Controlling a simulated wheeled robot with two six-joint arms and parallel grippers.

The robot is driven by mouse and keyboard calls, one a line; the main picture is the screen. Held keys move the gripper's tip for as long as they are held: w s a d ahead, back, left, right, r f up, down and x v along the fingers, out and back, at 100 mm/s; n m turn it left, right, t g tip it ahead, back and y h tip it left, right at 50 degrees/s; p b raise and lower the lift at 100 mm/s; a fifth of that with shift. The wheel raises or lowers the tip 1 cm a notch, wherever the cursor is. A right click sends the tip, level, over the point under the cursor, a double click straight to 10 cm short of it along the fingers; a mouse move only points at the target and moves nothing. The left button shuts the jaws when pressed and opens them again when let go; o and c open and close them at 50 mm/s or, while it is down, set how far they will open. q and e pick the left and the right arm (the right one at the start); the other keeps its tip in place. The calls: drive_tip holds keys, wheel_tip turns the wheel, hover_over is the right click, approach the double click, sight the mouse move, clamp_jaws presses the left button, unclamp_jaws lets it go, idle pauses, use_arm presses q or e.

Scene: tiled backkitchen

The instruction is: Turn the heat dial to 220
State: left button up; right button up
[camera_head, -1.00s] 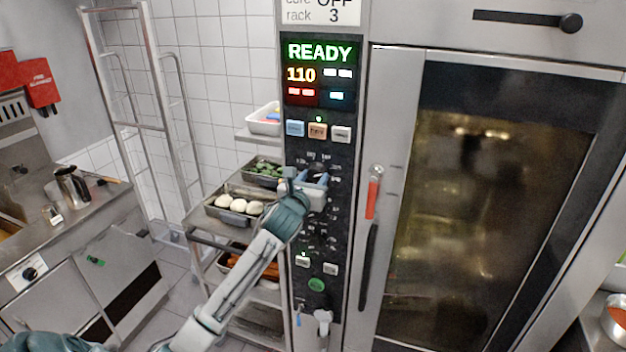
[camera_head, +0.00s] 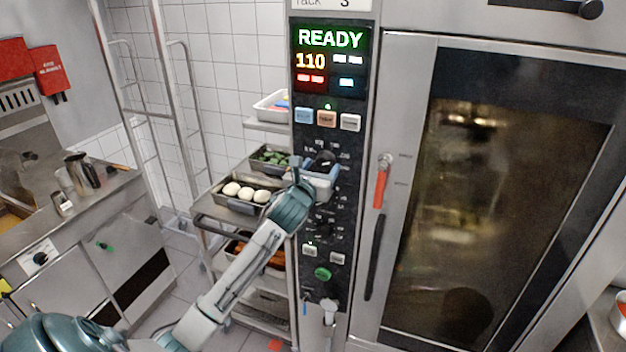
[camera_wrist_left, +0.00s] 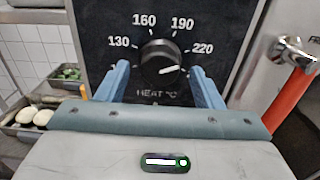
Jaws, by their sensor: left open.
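The heat dial (camera_wrist_left: 160,62) is a black round knob on the oven's dark control panel. The wrist view shows 130, 160, 190 and 220 around it and HEAT °C below. A white line lies on the knob's lower right face, below the 220 label. My left gripper (camera_wrist_left: 158,70) is open, with one blue finger on each side of the dial; I cannot tell whether they touch it. In the head view the left gripper (camera_head: 315,171) is in front of the panel, at the dark dial (camera_head: 325,158). The display (camera_head: 330,61) reads READY and 110. My right gripper is not in view.
The oven's glass door (camera_head: 490,210) and red-and-black handle (camera_head: 381,185) are right of the panel. A rack trolley with food trays (camera_head: 240,205) stands close on the left. Coloured buttons (camera_head: 327,119) are above the dial, and a green button (camera_head: 322,273) is below.

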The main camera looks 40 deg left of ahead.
use_arm(q)
drive_tip(key=b+v, duration=0.3)
drive_tip(key=v, duration=0.6)
drive_tip(key=shift+s+b, duration=0.1)
drive_tip(key=shift+b, duration=0.2)
